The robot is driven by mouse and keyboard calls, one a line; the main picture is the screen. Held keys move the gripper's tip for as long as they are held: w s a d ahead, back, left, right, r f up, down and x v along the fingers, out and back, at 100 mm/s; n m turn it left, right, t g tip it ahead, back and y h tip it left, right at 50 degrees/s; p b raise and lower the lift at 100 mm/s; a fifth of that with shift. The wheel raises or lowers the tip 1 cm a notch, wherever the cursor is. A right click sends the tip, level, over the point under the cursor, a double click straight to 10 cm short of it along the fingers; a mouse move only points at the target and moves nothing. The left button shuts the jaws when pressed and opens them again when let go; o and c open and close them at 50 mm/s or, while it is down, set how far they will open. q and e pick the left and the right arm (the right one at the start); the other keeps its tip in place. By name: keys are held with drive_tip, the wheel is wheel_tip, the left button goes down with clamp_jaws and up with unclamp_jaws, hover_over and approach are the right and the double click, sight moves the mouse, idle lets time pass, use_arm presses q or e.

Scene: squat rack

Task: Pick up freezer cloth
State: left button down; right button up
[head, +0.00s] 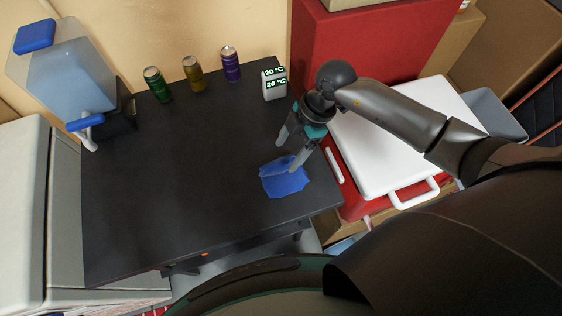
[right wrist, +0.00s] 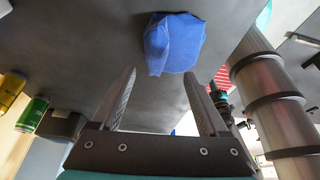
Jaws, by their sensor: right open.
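The freezer cloth is a blue, crumpled cloth (head: 285,180) lying on the black table near its right front part. It also shows in the right wrist view (right wrist: 174,44), beyond the fingertips. My right gripper (head: 287,157) is open and empty, with its fingers pointing down above the cloth's upper edge. In the right wrist view the two fingers (right wrist: 160,75) are spread apart, with the cloth ahead of them and nothing between them. In the head view one fingertip overlaps the cloth; I cannot tell whether it touches. My left gripper is not in view.
A green can (head: 157,84), a yellow can (head: 194,74), a purple can (head: 230,64) and a temperature display (head: 274,83) stand along the table's back. A water dispenser (head: 70,75) is at left. A red cooler with a white lid (head: 400,140) stands right. The table's middle (head: 190,170) is clear.

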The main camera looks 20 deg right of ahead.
sight(280, 162)
drive_tip(key=shift+w+b+x, duration=0.2)
drive_tip(key=shift+b+x, duration=0.15)
drive_tip(key=shift+x, duration=0.95)
drive_tip(key=shift+w+b+x, duration=0.2)
drive_tip(key=shift+b+x, duration=0.1)
drive_tip(key=shift+x, duration=1)
drive_tip(key=shift+d+f, duration=0.15)
drive_tip(key=shift+f, duration=0.15)
clamp_jaws()
